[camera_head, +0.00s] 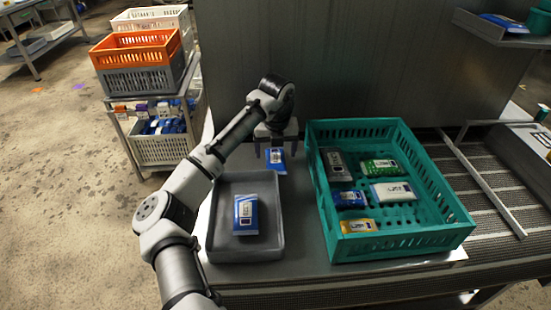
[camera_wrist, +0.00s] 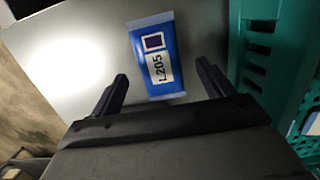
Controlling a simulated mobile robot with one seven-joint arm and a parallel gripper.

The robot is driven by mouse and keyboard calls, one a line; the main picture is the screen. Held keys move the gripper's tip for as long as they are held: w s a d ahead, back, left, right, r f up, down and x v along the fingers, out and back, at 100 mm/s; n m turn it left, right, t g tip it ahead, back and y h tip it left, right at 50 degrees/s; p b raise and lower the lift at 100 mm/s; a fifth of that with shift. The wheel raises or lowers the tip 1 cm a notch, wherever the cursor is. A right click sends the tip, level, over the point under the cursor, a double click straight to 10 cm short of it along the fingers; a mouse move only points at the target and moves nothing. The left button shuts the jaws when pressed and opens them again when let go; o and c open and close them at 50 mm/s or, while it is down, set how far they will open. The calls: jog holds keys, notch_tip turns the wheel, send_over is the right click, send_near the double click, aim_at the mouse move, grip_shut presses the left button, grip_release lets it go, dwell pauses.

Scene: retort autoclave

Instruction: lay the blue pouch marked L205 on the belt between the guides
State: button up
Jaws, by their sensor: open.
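The blue pouch marked L205 (camera_wrist: 152,58) lies flat on the grey table, its label readable in the wrist view.
A green crate (camera_head: 450,235) with several pouches stands close to the right of the pouch. A grey tray (camera_head: 275,245) holds another blue pouch (camera_head: 245,214). A metal wall (camera_head: 350,60) rises behind. A cart with an orange crate (camera_head: 135,47) stands at the left.

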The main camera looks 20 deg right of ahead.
aim_at(275, 158)
jog(key=shift+w+f, duration=0.2)
jog(key=shift+f, duration=1.2)
jog(key=c, duration=1.2)
jog(key=shift+d+r, duration=0.1)
jog(key=shift+r, duration=0.1)
notch_tip(275, 158, up, 20)
jog(key=shift+f+b, duration=0.15)
jog(key=shift+b, duration=0.65)
